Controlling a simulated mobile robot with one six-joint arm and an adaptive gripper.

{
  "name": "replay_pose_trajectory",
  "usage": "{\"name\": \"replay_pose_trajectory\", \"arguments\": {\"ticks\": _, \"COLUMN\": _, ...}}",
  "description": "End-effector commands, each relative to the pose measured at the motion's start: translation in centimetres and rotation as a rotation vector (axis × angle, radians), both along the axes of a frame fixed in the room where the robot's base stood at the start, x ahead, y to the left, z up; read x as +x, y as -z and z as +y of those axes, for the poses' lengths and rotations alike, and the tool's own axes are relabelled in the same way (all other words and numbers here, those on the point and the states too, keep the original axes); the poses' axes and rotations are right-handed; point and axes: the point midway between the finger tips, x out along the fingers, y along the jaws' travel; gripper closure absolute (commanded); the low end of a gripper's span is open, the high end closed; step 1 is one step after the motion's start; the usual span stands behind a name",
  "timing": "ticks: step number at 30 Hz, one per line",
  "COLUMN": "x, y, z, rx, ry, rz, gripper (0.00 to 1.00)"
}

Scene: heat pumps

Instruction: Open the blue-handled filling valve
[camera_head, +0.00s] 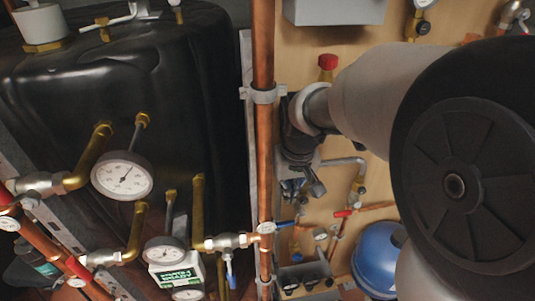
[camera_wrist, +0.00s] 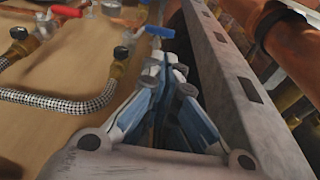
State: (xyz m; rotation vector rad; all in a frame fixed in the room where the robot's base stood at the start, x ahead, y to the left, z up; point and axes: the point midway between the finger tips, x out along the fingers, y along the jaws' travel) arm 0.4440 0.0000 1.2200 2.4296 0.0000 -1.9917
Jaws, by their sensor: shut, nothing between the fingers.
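A blue valve handle (camera_wrist: 160,31) shows in the wrist view just beyond my fingertips, on a small metal valve beside a grey rail. My gripper (camera_wrist: 170,68) is shut and empty and points towards this handle. Whether the fingertips touch the valve body I cannot tell. In the head view my gripper (camera_head: 304,190) hangs in front of the wooden panel, just above a blue handle (camera_head: 284,224). That handle appears to be the same one, partly overlapped by pipework. Another blue handle (camera_head: 230,263) hangs below a valve near the black tank, further left.
A vertical copper pipe (camera_head: 264,150) runs close left of my gripper. The grey rail (camera_wrist: 235,85) lies right beside the fingers. A braided hose (camera_wrist: 60,101) and a red handle (camera_wrist: 66,11) are on the left. A blue vessel (camera_head: 377,260) stands lower right.

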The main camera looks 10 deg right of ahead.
Motion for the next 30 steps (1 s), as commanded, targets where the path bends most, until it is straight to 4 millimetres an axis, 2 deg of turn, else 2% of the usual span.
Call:
{"name": "replay_pose_trajectory", "arguments": {"ticks": 5, "x": 0.4, "y": 2.9, "z": 0.0, "rx": 0.0, "ry": 0.0, "rz": 0.005, "gripper": 1.0}}
{"name": "replay_pose_trajectory", "arguments": {"ticks": 12, "x": 1.4, "y": 8.2, "z": 0.0, "rx": 0.0, "ry": 0.0, "rz": 0.006, "gripper": 1.0}}
{"name": "replay_pose_trajectory", "arguments": {"ticks": 18, "x": 2.1, "y": 11.5, "z": 0.0, "rx": 0.0, "ry": 0.0, "rz": 0.004, "gripper": 1.0}}
{"name": "replay_pose_trajectory", "arguments": {"ticks": 24, "x": 2.5, "y": 13.1, "z": 0.0, "rx": 0.0, "ry": 0.0, "rz": 0.002, "gripper": 1.0}}
{"name": "replay_pose_trajectory", "arguments": {"ticks": 30, "x": 2.6, "y": 13.3, "z": 0.0, "rx": 0.0, "ry": 0.0, "rz": 0.0, "gripper": 1.0}}
